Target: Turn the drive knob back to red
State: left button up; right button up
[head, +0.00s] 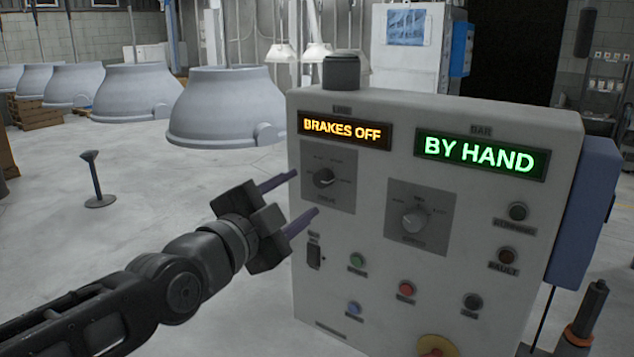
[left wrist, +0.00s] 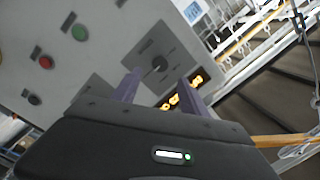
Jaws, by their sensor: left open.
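The black drive knob (head: 324,177) sits on a square grey plate at the upper left of the control panel, under the amber "BRAKES OFF" display (head: 346,131). Its pointer and marks are too small to read surely. My left gripper (head: 307,192) is open and empty, just in front and to the left of the knob's plate, its two fingers pointing at the panel. In the left wrist view the knob (left wrist: 160,63) shows beyond and between the open fingertips (left wrist: 160,77), apart from them. My right gripper is not in view.
A second, grey knob (head: 414,220) sits to the right, below the green "BY HAND" display (head: 480,155). A small switch (head: 314,252), several coloured buttons and a red-yellow stop button (head: 435,346) lie lower down. Large grey hoods (head: 226,105) hang behind at left.

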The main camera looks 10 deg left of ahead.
aim_at(321, 180)
pick_arm(q)
jog(key=p+x, duration=0.1)
jog(key=x, duration=0.6)
jog(key=shift+f+p, duration=0.1)
jog(key=shift+p, duration=0.2)
grip_shut()
